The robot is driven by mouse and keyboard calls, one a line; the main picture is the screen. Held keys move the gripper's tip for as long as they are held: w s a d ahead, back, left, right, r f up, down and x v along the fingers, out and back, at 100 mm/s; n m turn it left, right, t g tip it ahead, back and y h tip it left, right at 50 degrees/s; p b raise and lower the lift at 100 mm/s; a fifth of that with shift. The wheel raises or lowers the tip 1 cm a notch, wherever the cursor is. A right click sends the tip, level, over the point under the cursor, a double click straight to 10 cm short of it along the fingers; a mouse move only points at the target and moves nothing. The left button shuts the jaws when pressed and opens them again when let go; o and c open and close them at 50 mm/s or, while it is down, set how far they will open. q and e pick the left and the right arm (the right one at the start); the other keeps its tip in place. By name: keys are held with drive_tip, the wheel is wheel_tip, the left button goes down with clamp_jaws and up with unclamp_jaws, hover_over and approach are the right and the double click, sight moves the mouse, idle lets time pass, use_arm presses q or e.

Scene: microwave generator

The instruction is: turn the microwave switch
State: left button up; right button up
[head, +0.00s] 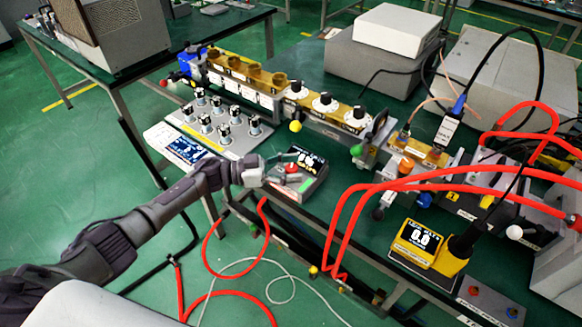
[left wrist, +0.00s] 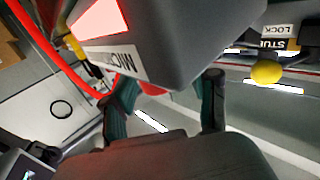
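The grey microwave unit (head: 308,180) sits at the near edge of the green table in the head view, with a dark lit display (head: 307,160) and a red switch knob (head: 291,169). My left gripper (head: 282,170) reaches it from the left, its fingertips close to the knob; contact cannot be told. In the left wrist view the fingers (left wrist: 166,100) stand apart, so the gripper is open. The unit (left wrist: 190,45) fills the upper middle there, with part of a "MICRO" label (left wrist: 122,60). My right gripper is out of view.
A brass waveguide line (head: 330,110) runs behind. Red hoses (head: 400,184) and a yellow meter (head: 420,240) are on the right.

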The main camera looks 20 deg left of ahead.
use_arm(q)
drive_tip(key=v, duration=1.2)
drive_tip(key=shift+a, duration=0.1)
